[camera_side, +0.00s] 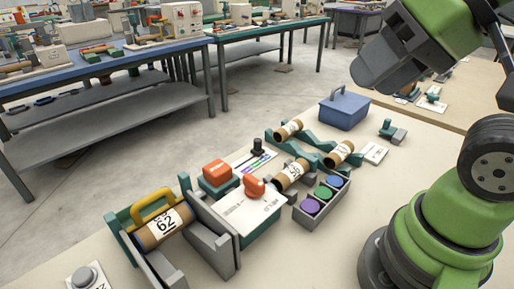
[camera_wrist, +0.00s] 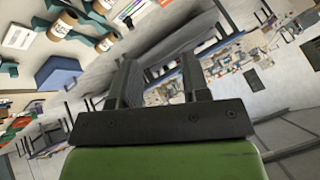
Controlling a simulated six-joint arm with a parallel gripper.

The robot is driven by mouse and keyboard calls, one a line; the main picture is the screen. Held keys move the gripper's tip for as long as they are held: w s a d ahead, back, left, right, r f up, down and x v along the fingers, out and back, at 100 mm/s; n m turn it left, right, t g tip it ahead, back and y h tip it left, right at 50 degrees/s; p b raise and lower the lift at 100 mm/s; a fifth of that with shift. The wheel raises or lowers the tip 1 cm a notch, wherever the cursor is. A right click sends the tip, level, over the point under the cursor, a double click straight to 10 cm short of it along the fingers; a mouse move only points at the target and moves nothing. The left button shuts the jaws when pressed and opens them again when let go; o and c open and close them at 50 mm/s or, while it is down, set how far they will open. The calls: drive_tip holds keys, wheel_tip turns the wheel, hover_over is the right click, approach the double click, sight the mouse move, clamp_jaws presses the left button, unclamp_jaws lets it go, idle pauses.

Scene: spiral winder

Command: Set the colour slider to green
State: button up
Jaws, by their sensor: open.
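The colour slider (camera_side: 250,162) is a pale plate with thin coloured stripes, lying on the bench behind the orange-topped block. Its dark knob (camera_side: 258,147) stands upright near the plate's far right end; which colour it sits at is too small to tell. Part of a pale plate with coloured marks (camera_wrist: 131,11), probably the slider, shows at the top of the wrist view. My gripper (camera_side: 368,76) is high above the bench at the upper right, well away from the slider. In the wrist view its jaws (camera_wrist: 158,70) are apart and empty.
Near the slider are an orange-topped teal block (camera_side: 216,173), a white panel with an orange handle (camera_side: 250,210), cardboard rolls on teal rails (camera_side: 313,141), and a grey box of purple, green and blue buttons (camera_side: 322,197). A blue basket (camera_side: 344,109) stands behind. A yellow-handled winder (camera_side: 152,212) is front left.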

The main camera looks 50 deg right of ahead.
idle(0.4)
drive_tip(key=shift+o, duration=0.7)
drive_tip(key=m+g+h, duration=0.4)
drive_tip(key=m+h, duration=0.2)
drive_tip(key=m, duration=0.1)
hover_over(257, 140)
drive_tip(key=s+a, duration=0.2)
drive_tip(key=a, duration=0.1)
wheel_tip(257, 140, down, 20)
drive_tip(key=shift+g, duration=0.3)
drive_tip(key=x, duration=0.9)
drive_tip(key=shift+d+f, duration=0.1)
drive_tip(key=shift+f, duration=0.25)
